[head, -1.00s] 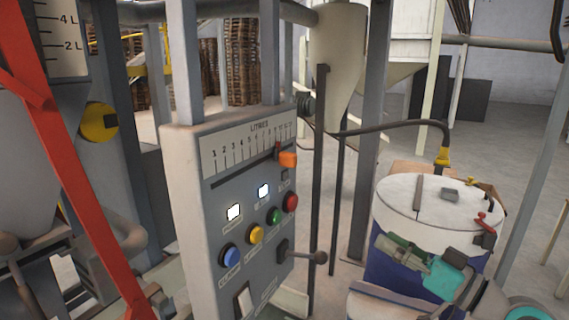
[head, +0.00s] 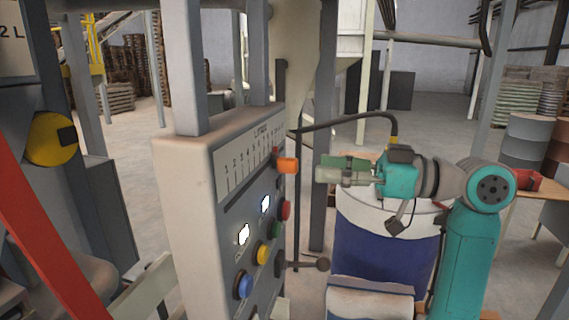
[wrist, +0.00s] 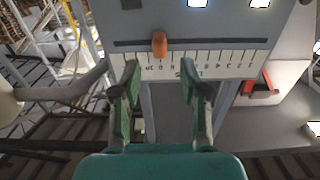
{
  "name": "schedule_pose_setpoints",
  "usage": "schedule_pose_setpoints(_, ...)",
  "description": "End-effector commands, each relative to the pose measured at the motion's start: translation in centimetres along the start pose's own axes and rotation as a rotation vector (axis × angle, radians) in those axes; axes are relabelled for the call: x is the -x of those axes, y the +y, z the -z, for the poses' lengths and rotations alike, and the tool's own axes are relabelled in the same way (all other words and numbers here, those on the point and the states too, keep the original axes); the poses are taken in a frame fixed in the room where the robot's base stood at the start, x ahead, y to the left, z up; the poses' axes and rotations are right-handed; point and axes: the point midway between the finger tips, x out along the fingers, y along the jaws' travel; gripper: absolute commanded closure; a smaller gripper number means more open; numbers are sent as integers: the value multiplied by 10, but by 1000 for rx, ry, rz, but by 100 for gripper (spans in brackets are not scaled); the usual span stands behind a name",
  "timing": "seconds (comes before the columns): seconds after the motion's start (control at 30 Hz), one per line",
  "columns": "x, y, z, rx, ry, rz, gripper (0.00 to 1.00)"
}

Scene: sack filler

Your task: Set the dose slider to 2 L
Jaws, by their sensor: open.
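The dose slider is an orange knob (head: 287,165) on the grey control panel (head: 192,225), in a slot under a white scale marked LITRES (head: 250,158). It sits towards the high-number end, well away from 2; the exact mark is too small to read. In the wrist view the panel appears upside down, with the orange knob (wrist: 159,45) ahead of and roughly between my fingers. My gripper (head: 322,169) is to the right of the knob, apart from it. The wrist view shows my gripper (wrist: 160,78) open and empty, its green fingers spread.
Below the slider are lit white buttons, coloured red, green, yellow (head: 263,253) and blue buttons, and a lever with a dark ball (head: 322,264). A blue and white drum (head: 365,247) stands behind and below my arm. A red bar (head: 45,255) crosses the left.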

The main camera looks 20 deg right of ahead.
Motion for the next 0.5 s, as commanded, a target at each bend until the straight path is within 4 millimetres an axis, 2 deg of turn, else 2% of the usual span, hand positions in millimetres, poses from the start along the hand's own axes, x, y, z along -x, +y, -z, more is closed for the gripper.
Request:
schedule_pose_setpoints(0.03,-11,-1,0,-1,0,5,56)
schedule_pose_setpoints(0.23,-46,-1,0,-2,0,4,56)
schedule_pose_setpoints(0.5,-72,0,0,-1,0,1,56)
